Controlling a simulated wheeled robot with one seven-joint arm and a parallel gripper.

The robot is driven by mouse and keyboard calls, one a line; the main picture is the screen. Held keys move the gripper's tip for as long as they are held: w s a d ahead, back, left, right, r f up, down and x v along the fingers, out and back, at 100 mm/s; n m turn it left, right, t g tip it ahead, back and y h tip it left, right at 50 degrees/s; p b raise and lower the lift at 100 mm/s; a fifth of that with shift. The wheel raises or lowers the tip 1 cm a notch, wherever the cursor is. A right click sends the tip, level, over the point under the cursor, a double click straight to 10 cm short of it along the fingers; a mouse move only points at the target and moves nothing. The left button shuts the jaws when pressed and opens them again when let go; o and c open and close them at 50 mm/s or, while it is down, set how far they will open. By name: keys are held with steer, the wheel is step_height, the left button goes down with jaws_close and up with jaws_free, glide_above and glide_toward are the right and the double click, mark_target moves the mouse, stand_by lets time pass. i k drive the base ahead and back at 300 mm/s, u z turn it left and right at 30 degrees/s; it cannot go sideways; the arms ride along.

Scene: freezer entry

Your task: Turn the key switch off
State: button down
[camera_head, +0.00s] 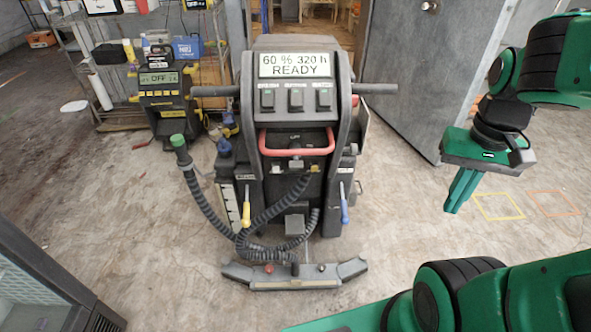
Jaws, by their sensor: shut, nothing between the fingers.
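A dark floor-cleaning machine (252,110) stands upright in the middle. Its lit display (294,66) reads "60 % 320 h READY". Three small dark switches (295,100) with labels sit in a row below the display. Small controls and a label "LIFT" show near a red bar (272,142), but I cannot tell which part is the key switch. My gripper (458,207) is at the right, green, pointing down, with its fingers shut and empty. It is well apart from the machine, in front of the grey door.
A charger-like unit (160,92) reading "OFF" stands at the left before a shelf (108,120). Black handlebars (377,89) jut from the machine. A ribbed hose (212,211) hangs in front. A grey door (408,75) stands behind my gripper. Floor squares (497,217) lie at right.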

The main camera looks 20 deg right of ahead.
mark_target(297, 164)
steer(key=z, duration=0.05)
steer(key=k, duration=1)
steer(key=z, duration=0.4)
steer(key=i, duration=0.7)
steer(key=u, duration=0.1)
